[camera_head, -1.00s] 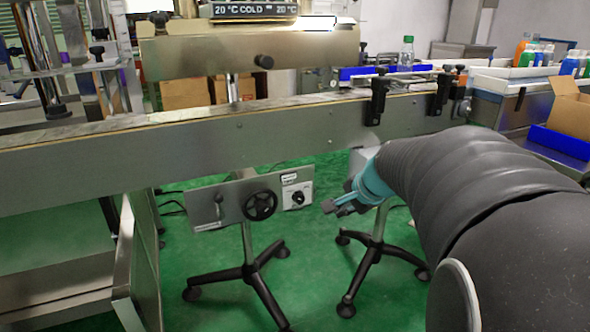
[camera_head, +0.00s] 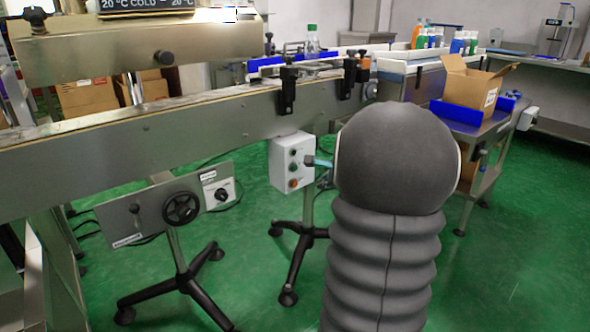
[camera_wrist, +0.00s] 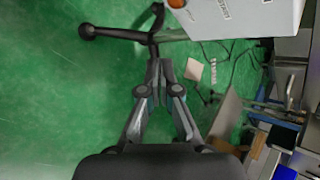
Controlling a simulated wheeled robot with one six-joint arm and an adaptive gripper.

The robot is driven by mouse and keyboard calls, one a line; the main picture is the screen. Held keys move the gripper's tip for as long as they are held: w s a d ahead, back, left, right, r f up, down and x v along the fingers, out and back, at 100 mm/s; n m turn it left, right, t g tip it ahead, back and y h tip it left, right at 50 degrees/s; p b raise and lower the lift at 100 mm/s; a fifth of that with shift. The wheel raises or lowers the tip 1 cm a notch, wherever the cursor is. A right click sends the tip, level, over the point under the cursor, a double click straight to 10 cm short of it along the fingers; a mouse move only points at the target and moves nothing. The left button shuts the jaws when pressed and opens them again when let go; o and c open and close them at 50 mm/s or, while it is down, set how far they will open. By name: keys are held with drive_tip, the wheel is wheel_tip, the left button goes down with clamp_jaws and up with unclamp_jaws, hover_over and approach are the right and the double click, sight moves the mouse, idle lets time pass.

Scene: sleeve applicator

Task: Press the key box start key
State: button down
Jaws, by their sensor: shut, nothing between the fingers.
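The key box (camera_head: 278,163) is a pale grey box under the conveyor's near side. A green key (camera_head: 294,166) sits at mid-height and an orange-red key (camera_head: 293,183) is lowest. My gripper (camera_head: 310,161) shows only as a dark tip and a teal part just right of that face. The black arm hides the rest. In the wrist view my gripper (camera_wrist: 159,70) is shut and empty. The key box (camera_wrist: 245,20) and its orange key (camera_wrist: 177,3) are beyond the tips, at the top edge. Contact is not visible there.
The conveyor (camera_head: 120,148) runs above the key box. Left of it is a panel with a black handwheel (camera_head: 182,208). Black stand legs (camera_head: 290,255) spread on the green floor. A cardboard box (camera_head: 468,88) stands on the table at right. Open floor lies at lower right.

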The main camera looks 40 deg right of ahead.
drive_tip(key=w+p, duration=0.3)
drive_tip(key=w, duration=0.5)
drive_tip(key=shift+w+a+p, duration=0.3)
drive_tip(key=shift+a, duration=0.05)
drive_tip(key=shift+w, duration=0.1)
idle(1.2)
drive_tip(key=shift+w, duration=0.35)
drive_tip(key=shift+w+a+p, duration=0.1)
drive_tip(key=shift+w+p, duration=0.25)
drive_tip(key=shift+w, duration=0.05)
idle(0.6)
drive_tip(key=shift+s, duration=0.15)
drive_tip(key=shift+s+b, duration=0.45)
drive_tip(key=shift+s, duration=0.25)
drive_tip(key=shift+s+d+b, duration=0.15)
drive_tip(key=shift+s+b, duration=0.45)
drive_tip(key=shift+s, duration=0.65)
drive_tip(key=shift+s+d+b, duration=0.1)
drive_tip(key=shift+s+b, duration=0.5)
drive_tip(key=shift+s, duration=0.65)
